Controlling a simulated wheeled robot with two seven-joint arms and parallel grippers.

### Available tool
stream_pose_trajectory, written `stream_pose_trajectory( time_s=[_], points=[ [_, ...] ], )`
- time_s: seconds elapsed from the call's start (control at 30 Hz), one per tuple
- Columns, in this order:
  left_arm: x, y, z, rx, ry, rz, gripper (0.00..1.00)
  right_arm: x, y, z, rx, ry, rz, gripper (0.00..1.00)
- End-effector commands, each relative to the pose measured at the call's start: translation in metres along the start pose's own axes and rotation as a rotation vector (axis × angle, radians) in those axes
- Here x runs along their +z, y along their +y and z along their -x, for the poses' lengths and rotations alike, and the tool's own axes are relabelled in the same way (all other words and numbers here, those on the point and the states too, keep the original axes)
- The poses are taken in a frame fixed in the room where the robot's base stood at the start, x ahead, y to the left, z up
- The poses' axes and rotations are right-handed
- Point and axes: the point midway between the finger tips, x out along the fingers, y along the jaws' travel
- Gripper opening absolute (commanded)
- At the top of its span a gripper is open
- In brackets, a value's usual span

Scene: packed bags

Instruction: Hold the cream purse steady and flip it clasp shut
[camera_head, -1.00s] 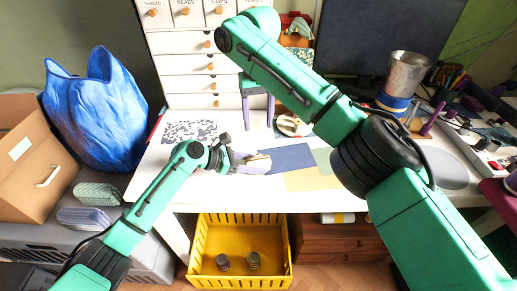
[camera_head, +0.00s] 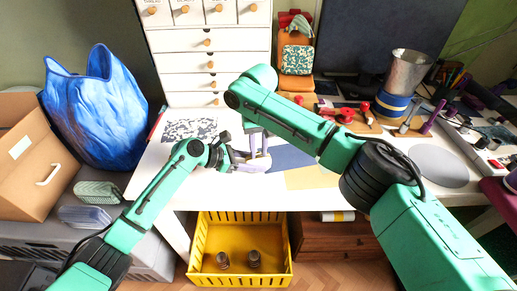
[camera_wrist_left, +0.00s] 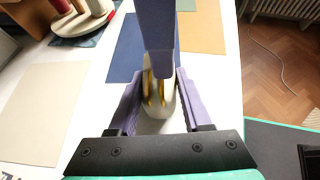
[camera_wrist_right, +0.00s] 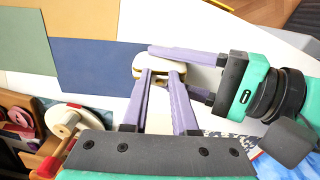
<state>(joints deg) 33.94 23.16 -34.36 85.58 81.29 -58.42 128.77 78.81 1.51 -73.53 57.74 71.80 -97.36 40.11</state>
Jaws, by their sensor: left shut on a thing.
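The small cream purse (camera_wrist_left: 158,108) stands on the white table, with gold trim at its top in the left wrist view. My left gripper (camera_wrist_left: 157,100) is shut on the purse, one lavender finger along each side. In the right wrist view the purse (camera_wrist_right: 148,61) lies just beyond my right gripper (camera_wrist_right: 161,72). The right fingers are partly apart, with their tips over the top of the purse and its gold clasp. I cannot tell whether they touch. In the head view both grippers meet at the purse, which is mostly hidden. Whether the clasp is closed is unclear.
Flat blue (camera_wrist_right: 95,68) and tan (camera_wrist_right: 80,17) sheets lie beside the purse. A white drawer unit (camera_head: 185,68) stands behind, and a wooden tray (camera_head: 350,117) with red items is at the back right. A yellow crate (camera_head: 240,217) sits below the table's front edge.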

Motion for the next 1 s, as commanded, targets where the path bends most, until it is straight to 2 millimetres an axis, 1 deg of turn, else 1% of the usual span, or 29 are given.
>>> stream_pose_trajectory(
  time_s=[0.17,0.33,0.5,0.77,0.8,0.87,0.9,1.0],
  points=[
    [-0.0007,-0.0001,-0.0001,0.0,0.001,0.001,0.18,0.0005,-0.0004,-0.0009,0.0,0.008,0.003,0.0],
    [-0.0007,-0.0003,-0.0002,-0.001,0.001,0.0,0.18,0.0028,-0.0004,-0.0045,0.0,0.071,0.006,0.0],
    [-0.0004,-0.0005,-0.0003,-0.002,0.001,0.0,0.18,0.0046,-0.0004,-0.0034,-0.001,0.128,0.002,0.0],
    [-0.0004,-0.0004,-0.0004,-0.001,0.001,0.001,0.18,0.0043,-0.0002,-0.0026,-0.001,0.135,0.0,0.0],
    [-0.0004,-0.0004,-0.0003,-0.001,0.001,0.001,0.18,0.0043,-0.0002,-0.0026,-0.001,0.135,0.0,0.3],
    [-0.0004,-0.0004,-0.0003,-0.001,0.001,0.001,0.18,0.0043,-0.0002,-0.0025,-0.001,0.135,0.0,0.53],
    [-0.0004,-0.0004,-0.0003,-0.001,0.001,0.001,0.18,0.0043,-0.0002,-0.0025,0.0,0.135,0.0,0.57],
    [-0.0004,-0.0003,-0.0003,-0.001,0.001,0.001,0.18,0.0042,-0.0002,-0.0024,0.0,0.135,0.0,0.57]
  ],
)
